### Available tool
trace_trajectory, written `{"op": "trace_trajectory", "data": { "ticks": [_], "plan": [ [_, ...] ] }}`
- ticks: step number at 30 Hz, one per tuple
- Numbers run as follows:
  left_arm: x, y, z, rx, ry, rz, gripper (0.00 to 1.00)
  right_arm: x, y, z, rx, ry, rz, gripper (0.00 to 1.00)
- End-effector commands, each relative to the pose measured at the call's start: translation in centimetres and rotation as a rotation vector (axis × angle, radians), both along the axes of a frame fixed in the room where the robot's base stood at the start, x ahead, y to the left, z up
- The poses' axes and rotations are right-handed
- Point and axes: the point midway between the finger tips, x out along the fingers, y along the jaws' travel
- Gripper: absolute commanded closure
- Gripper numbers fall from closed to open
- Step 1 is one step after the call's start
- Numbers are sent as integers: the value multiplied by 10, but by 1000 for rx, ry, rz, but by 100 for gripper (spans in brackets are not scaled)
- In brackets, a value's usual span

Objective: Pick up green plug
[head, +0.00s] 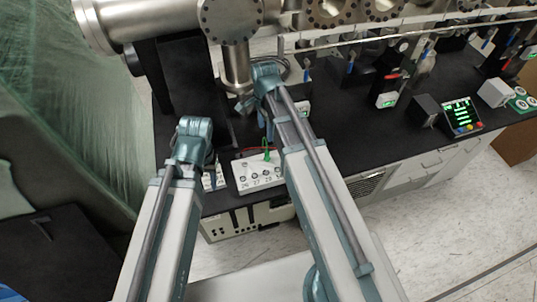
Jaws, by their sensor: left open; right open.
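A small green plug (267,155) with a thin green cable stands at the back right part of a white socket panel (244,184) on the black bench. My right gripper (267,128) hangs from its wrist just above and behind the plug, apart from it as far as I can tell. It is open and its fingers are small and partly hidden by my arm. My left gripper (208,176) is to the left of the panel, low over the bench edge. It is open, and its fingertips are mostly hidden behind its own wrist.
A large steel vacuum chamber (228,20) with pipes stands behind the panel. A black box with a green display (461,114) sits on the bench at the right. A red cable (254,149) runs behind the panel.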

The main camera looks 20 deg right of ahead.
Motion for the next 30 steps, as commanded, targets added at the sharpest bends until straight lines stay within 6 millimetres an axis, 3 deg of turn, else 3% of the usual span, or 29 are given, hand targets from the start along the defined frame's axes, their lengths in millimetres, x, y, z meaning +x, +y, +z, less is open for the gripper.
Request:
{"op": "trace_trajectory", "data": {
  "ticks": [8, 24, 30],
  "plan": [
    [0, 0, -10, 0, 0, -1, 50, 0, 0, -10, 0, 0, -2, 32],
    [0, 0, -81, 1, 0, -6, 50, -1, 0, -81, 0, 0, -1, 32],
    [0, 0, -88, 1, 0, -5, 50, -1, 0, -88, 0, 0, 0, 32]
  ]
}}
